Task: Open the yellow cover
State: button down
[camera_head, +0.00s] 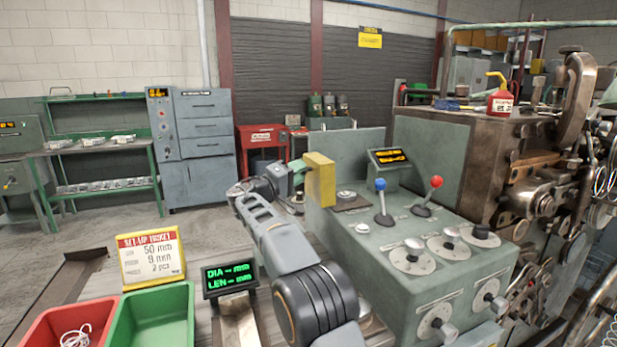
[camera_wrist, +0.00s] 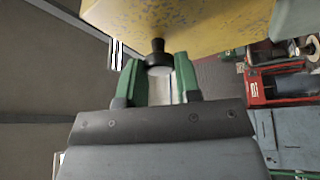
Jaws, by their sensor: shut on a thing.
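The yellow cover (camera_head: 321,180) stands upright at the left rear edge of the green control console (camera_head: 400,255). A dark plate with a round grey button (camera_head: 347,194) lies exposed just to its right. In the wrist view the worn yellow face of the cover (camera_wrist: 190,22) fills the top, with a black knob (camera_wrist: 158,50) sticking out of it. My gripper (camera_wrist: 158,72) has its green fingers on either side of the knob and is shut on it. In the head view my gripper (camera_head: 299,170) is at the cover's left side, partly hidden by my wrist.
A blue-knobbed lever (camera_head: 381,190) and a red-knobbed lever (camera_head: 436,184) rise from the console right of the cover, with several dials in front. A small display (camera_head: 388,157) stands behind. Red (camera_head: 70,325) and green bins (camera_head: 155,318) are at the lower left.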

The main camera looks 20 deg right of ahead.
jog(key=shift+f, duration=0.2)
dwell(0.3)
jog(key=c, duration=0.8)
grip_release()
jog(key=shift+r, duration=0.1)
jog(key=shift+a, duration=0.2)
jog(key=b+v, duration=0.1)
jog(key=v, duration=1.2)
jog(key=shift+s+a, duration=0.15)
jog(key=shift+a, duration=0.15)
